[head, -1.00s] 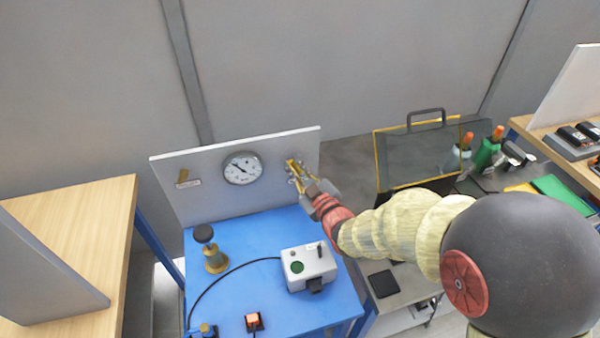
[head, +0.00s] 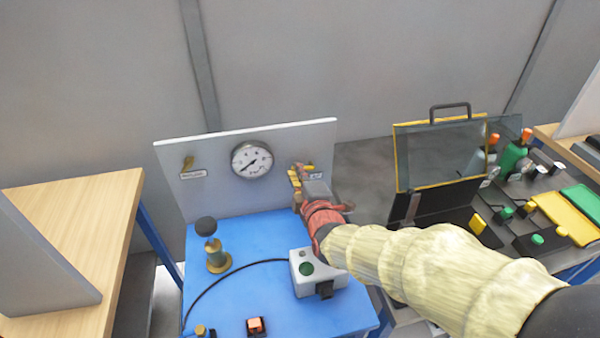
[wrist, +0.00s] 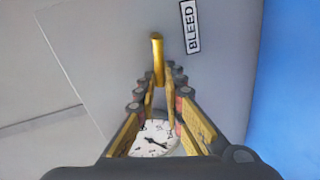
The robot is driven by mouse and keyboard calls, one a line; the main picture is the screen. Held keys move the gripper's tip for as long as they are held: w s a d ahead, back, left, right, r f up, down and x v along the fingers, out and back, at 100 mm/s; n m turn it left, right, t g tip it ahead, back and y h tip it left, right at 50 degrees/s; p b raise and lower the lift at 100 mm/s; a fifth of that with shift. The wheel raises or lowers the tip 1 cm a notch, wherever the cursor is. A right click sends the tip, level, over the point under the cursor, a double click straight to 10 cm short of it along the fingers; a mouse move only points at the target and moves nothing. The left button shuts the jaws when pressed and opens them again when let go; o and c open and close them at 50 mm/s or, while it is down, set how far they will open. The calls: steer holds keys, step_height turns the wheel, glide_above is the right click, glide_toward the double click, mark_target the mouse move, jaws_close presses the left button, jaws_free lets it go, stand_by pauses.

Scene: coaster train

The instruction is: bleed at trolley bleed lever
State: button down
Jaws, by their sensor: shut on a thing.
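The trolley bleed lever (wrist: 157,58) is a gold bar standing out from the grey panel (head: 220,195), beside a label reading BLEED (wrist: 190,27). My gripper (head: 296,180) is at the right part of this panel, above the blue trolley top. The wrist view shows my gripper (wrist: 160,82) with its fingers closed in around the lever. The fingers hide the lever's lower part. The round white gauge (head: 252,160) is left of my gripper, its dark needle pointing to the lower left. The gauge also shows between the fingers in the wrist view (wrist: 153,138).
A second brass lever (head: 188,162) is on the panel's left. The blue top (head: 245,232) carries a brass valve with a black knob (head: 215,245) and a grey box (head: 320,280). A clear-lidded case (head: 440,155) stands to the right; a wooden bench (head: 85,225) is at left.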

steer(key=shift+a+f+n, duration=0.1)
steer(key=shift+f+n, duration=0.35)
steer(key=shift+n, duration=0.35)
steer(key=shift+h, duration=0.3)
steer(key=c, duration=1.9)
jaws_free()
steer(key=shift+s, duration=0.1)
steer(key=v, duration=1.2)
